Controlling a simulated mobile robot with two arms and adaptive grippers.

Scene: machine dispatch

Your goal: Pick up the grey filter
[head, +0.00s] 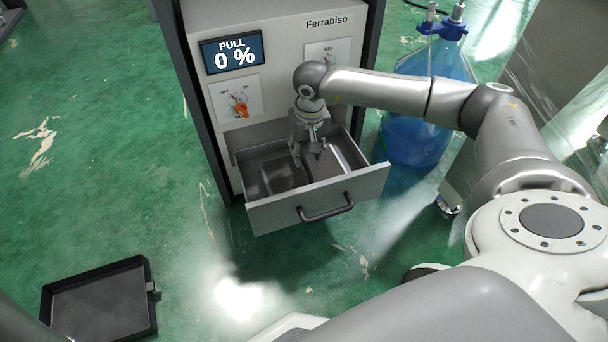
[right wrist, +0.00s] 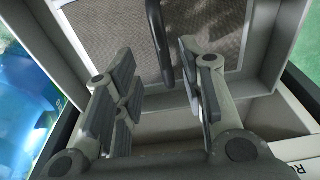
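The grey filter (right wrist: 205,22) appears to be the flat grey panel with a pale rim lying inside the open drawer. In the head view the drawer (head: 290,216) is partly covered by my right gripper (head: 307,157), which points down into it. In the right wrist view the fingers of this gripper (right wrist: 158,90) are spread apart. A dark bar-like handle (right wrist: 158,40) shows in the gap between them, with no clear contact on either side. The lower part of the handle and some of the panel are hidden. My left gripper is not in view.
A blue bottle (head: 415,140) stands to the right. A shallow black tray (head: 151,300) lies on the green floor at lower left. Floor between is clear.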

